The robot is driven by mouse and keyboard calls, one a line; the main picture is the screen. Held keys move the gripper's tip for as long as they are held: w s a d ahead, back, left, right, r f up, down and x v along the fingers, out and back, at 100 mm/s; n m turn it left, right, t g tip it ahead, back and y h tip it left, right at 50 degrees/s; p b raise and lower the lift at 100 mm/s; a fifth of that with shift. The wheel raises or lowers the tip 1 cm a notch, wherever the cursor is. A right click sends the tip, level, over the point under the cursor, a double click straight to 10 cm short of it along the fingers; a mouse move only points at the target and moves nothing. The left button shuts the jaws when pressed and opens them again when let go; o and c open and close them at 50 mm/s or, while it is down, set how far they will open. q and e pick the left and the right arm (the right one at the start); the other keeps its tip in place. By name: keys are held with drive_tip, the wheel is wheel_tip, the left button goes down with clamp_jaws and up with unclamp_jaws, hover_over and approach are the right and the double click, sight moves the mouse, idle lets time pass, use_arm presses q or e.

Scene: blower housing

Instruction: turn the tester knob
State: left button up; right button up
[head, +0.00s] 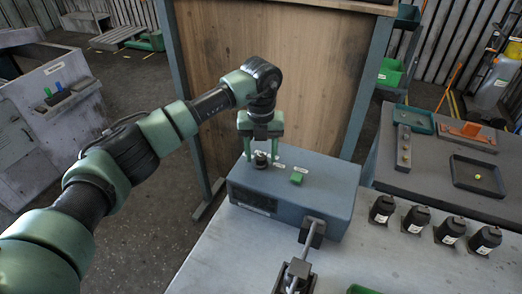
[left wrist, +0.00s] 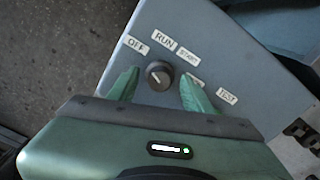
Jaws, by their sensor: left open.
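The tester is a blue-grey box (head: 300,195) on the light table in the head view. Its round black knob (head: 261,160) sits on the top face near the left end. In the left wrist view the knob (left wrist: 158,75) has a pale pointer line and is ringed by labels reading OFF, RUN, START and TEST, with one more partly hidden by a finger. My left gripper (head: 262,158) points down over the box, its green fingers open on either side of the knob. In the left wrist view the fingertips (left wrist: 157,82) flank the knob with gaps showing. My right gripper is not in view.
A green button block (head: 298,176) stands on the box top, right of the knob. A grey clamp-like fixture (head: 297,268) is in front of the box. Several black bottle-like parts (head: 416,219) line the table's right side. A wooden panel (head: 275,80) rises behind the box.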

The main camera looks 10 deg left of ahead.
use_arm(q)
clamp_jaws()
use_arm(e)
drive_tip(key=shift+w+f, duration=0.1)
